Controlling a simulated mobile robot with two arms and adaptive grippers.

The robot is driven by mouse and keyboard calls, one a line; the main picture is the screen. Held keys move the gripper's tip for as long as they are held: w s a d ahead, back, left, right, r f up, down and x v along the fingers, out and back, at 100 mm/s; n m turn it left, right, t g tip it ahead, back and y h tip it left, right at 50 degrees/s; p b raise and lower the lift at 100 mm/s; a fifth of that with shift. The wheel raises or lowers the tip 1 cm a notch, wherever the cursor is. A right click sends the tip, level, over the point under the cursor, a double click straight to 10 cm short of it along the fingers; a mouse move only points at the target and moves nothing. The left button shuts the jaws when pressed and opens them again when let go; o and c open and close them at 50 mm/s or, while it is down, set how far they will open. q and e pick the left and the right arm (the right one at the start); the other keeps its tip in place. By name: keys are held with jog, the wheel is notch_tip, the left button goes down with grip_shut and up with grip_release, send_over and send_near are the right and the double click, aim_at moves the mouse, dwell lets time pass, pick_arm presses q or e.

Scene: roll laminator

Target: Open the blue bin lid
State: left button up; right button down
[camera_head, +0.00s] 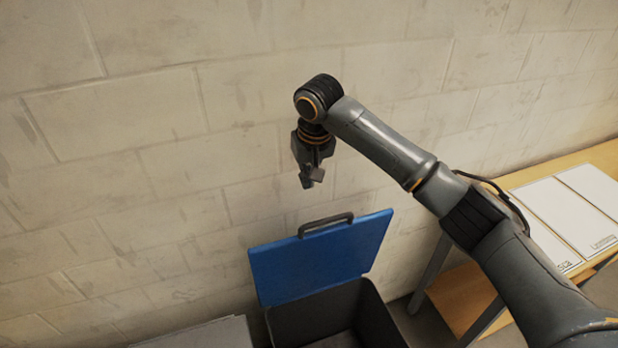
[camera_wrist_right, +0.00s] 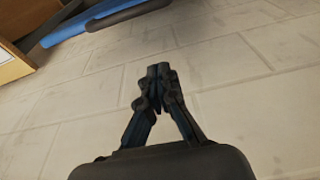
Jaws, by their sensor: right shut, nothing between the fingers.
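The blue bin lid (camera_head: 325,262) stands raised and tilted at the back of the dark bin (camera_head: 365,318). A dark grey handle (camera_head: 326,223) sits along its upper edge. The bin's dark inside shows below the lid. My right gripper (camera_head: 308,183) is shut and empty, above the lid and close to the wall, apart from the handle. In the right wrist view my right gripper (camera_wrist_right: 158,68) shows with its fingertips together, and part of the blue lid (camera_wrist_right: 75,30) shows at the upper left. My left gripper is not in view.
A pale block wall (camera_head: 150,120) stands behind the bin. A wooden table (camera_head: 590,160) with white labelled panels (camera_head: 545,215) stands at the right. A grey surface (camera_head: 205,335) lies left of the bin.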

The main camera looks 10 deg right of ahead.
jog(key=f+p, duration=0.1)
jog(key=f, duration=0.2)
jog(key=s+f+p, duration=0.1)
jog(key=f+p, duration=0.1)
jog(key=f, duration=0.1)
jog(key=s+f+p, duration=0.1)
jog(key=f+p, duration=0.1)
jog(key=f, duration=0.1)
jog(key=shift+s+d, duration=0.2)
jog(key=shift+d, duration=0.05)
dwell(0.4)
